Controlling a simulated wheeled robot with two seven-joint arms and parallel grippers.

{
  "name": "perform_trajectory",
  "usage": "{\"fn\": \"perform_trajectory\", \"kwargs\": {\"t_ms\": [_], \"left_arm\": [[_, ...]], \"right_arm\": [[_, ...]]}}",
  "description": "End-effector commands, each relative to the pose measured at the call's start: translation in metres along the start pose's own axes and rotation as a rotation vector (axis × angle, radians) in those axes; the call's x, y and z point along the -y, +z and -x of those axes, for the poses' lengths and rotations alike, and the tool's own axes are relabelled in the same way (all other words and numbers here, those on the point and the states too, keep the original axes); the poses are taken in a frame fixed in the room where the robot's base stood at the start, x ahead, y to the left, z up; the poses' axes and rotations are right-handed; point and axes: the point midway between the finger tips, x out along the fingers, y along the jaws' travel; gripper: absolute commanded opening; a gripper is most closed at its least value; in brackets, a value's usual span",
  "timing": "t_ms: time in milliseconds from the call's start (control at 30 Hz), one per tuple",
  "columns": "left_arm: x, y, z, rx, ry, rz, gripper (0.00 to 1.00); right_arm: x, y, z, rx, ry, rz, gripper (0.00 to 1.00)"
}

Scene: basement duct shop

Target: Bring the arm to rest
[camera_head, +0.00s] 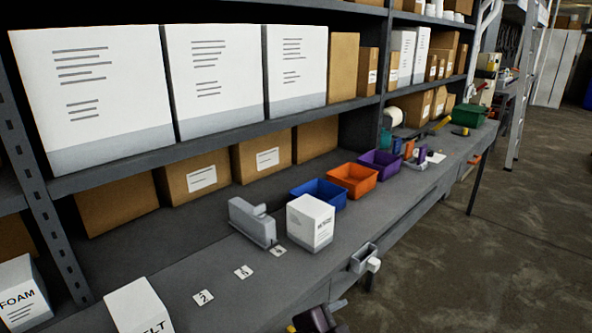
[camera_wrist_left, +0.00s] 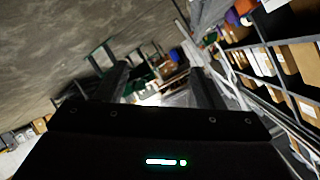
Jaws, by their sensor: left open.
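In the left wrist view, my left gripper (camera_wrist_left: 160,86) shows its two dark fingers spread apart with nothing between them. It points along the aisle, with the floor at left and the shelving at right, tilted in the picture. In the head view, a dark part with purple and yellow bits (camera_head: 318,320) shows at the bottom edge; I cannot tell whether it belongs to my arm. My right gripper is in neither view.
A long grey workbench (camera_head: 195,272) carries a white box (camera_head: 311,222), a grey dispenser (camera_head: 252,222), a blue bin (camera_head: 318,194), an orange bin (camera_head: 352,180) and a purple bin (camera_head: 381,163). Shelves with boxes stand behind. The floor (camera_head: 450,260) at right is clear.

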Motion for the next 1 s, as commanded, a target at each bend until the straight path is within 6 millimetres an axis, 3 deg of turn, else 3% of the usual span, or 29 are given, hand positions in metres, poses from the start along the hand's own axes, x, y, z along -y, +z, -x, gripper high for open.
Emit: {"fn": "perform_trajectory", "kwargs": {"t_ms": [33,100,200,300,500,767,800,1000], "left_arm": [[0.0,0.035,0.017,0.098,-0.009,0.143,0.62],[-0.001,0.081,0.043,0.238,-0.028,0.325,0.62],[-0.009,0.135,0.08,0.41,-0.049,0.53,0.62],[-0.021,0.171,0.111,0.538,-0.064,0.672,0.62],[-0.043,0.216,0.164,0.728,-0.09,0.868,0.62],[-0.07,0.251,0.225,0.929,-0.124,1.057,0.62],[-0.074,0.257,0.226,0.947,-0.125,1.072,0.62],[-0.095,0.293,0.191,0.955,-0.109,1.066,0.62]], "right_arm": [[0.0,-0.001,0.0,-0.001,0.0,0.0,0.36],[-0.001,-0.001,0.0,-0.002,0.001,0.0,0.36],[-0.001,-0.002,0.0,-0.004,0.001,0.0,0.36],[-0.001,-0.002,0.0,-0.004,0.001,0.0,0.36],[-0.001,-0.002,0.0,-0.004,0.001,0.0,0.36],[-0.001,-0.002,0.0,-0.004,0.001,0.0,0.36],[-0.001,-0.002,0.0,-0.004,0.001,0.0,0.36],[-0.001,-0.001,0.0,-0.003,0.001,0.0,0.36]]}}
